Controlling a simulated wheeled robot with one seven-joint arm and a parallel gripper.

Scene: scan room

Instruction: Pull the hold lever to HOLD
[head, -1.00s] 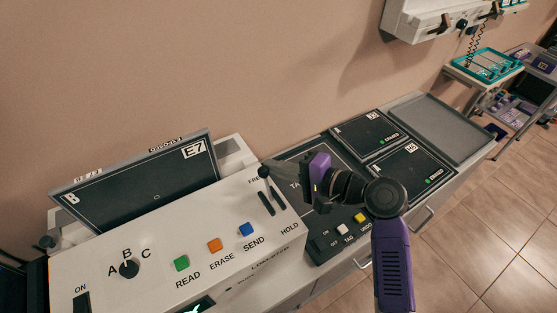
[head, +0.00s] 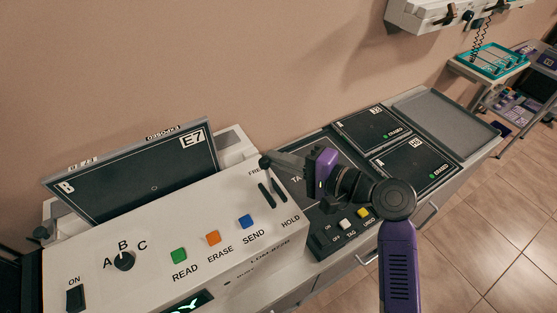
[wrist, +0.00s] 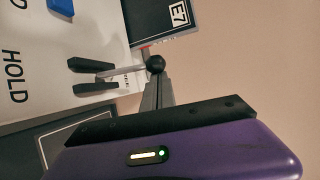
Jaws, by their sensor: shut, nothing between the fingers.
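The hold lever (head: 265,163) has a round black knob on a grey shaft at the right end of the white console. It stands between two short black bars, with its knob at the FREE end; the HOLD label is nearer the front. In the wrist view the knob (wrist: 156,65) and shaft show clearly. My gripper (head: 278,158) reaches in from the right with its grey fingers shut and empty. Their tips are right at the knob, on its far side from HOLD in the head view. I cannot tell whether they touch it.
The console (head: 215,205) carries a dial (head: 123,261), a power switch (head: 75,299) and green, orange and blue buttons. A dark E7 plate (head: 130,165) stands behind it. More plates (head: 415,163), a small button box (head: 340,228) and a grey tray (head: 444,120) lie to the right.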

